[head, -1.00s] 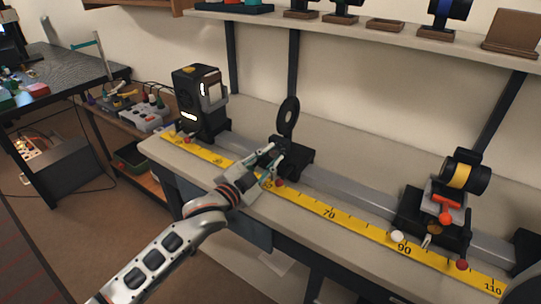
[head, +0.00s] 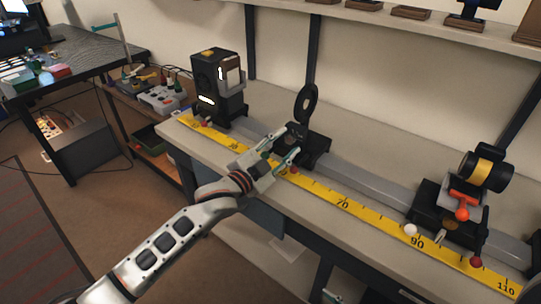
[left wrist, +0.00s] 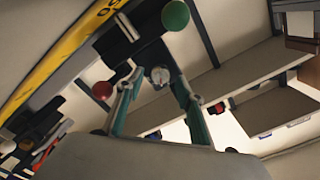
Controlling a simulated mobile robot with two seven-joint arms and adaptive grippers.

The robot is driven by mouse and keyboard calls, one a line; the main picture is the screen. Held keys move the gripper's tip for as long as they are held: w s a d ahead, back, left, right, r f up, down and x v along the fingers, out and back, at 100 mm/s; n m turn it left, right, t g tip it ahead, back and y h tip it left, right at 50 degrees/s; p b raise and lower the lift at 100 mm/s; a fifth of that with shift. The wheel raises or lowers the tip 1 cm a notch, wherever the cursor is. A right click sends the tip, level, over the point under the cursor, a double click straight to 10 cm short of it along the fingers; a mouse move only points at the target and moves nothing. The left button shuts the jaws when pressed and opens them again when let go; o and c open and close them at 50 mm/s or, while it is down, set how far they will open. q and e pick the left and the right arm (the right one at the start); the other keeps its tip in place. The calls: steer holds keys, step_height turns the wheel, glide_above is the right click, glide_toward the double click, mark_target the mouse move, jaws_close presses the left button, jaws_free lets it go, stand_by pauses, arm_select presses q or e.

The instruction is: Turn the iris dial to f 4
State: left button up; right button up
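The iris stands on the rail as an upright black ring (head: 307,103) on a black carrier (head: 316,150). In the left wrist view a small round dial with a pale face (left wrist: 160,76) sits on the dark mount; its marks are too small to read. My left gripper (head: 286,146) is at the front of the iris carrier. In the left wrist view its two teal-lined fingers (left wrist: 155,88) are apart, with the dial between and just beyond their tips. I cannot tell whether they touch it.
A black lamp housing (head: 219,90) stands left on the rail (head: 372,187). A yellow scale (head: 345,204) runs along the front. A mount with a yellow-banded cylinder (head: 484,172) stands right. A red knob (left wrist: 102,90) and a green ball (left wrist: 175,15) are close to my fingers.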

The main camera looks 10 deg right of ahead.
arm_select(q)
steer(key=v, duration=1.1)
arm_select(e)
steer(key=shift+w+r, duration=0.1)
arm_select(q)
steer(key=shift+a, duration=0.1)
steer(key=s+a+f+n+y+p, duration=0.2)
steer(key=s+a+f+n+y, duration=0.3)
steer(key=s+a+f, duration=0.7)
steer(key=s+a+f+n+y+p, duration=0.2)
steer(key=s+a+f+n+y, duration=0.4)
steer(key=a, duration=1.2)
steer(key=s+f+n, duration=0.4)
steer(key=s+f, duration=0.3)
steer(key=f, duration=0.2)
steer(key=shift+s+a+f+y+p, duration=0.25)
steer(key=shift+s+a+y+p, duration=0.05)
steer(key=shift+s+a+p, duration=0.05)
arm_select(e)
steer(key=r, duration=0.2)
steer(key=a+r, duration=0.1)
steer(key=shift+s, duration=0.35)
